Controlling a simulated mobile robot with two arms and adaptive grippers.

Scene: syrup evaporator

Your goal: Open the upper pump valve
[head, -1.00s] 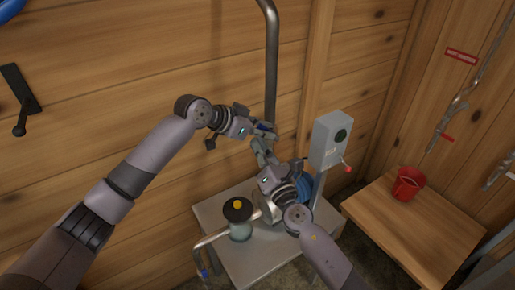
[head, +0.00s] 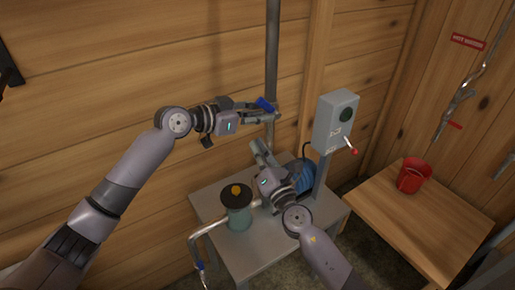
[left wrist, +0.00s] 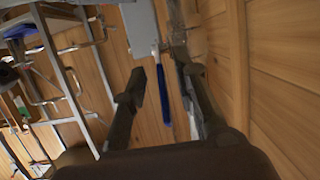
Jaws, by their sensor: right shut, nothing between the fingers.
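The upper pump valve has a blue handle (head: 265,104) on the vertical grey pipe (head: 272,60). My left gripper (head: 264,112) is at the handle, its fingers pointing right toward the pipe. In the left wrist view the fingers are apart, and the blue handle (left wrist: 163,100) shows between them; I cannot tell whether either finger touches it. My right gripper (head: 257,148) is shut and empty, lower down, above the pump table, with its fingers pointing up and left. It partly hides the blue pump motor (head: 303,176).
A grey control box (head: 335,122) with a red-tipped lever stands right of the pipe. A black-topped cylinder (head: 238,205) sits on the metal pump table (head: 262,250). A lower pipe has another blue handle (head: 200,266). A red bucket (head: 413,175) stands on the wooden table (head: 425,225).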

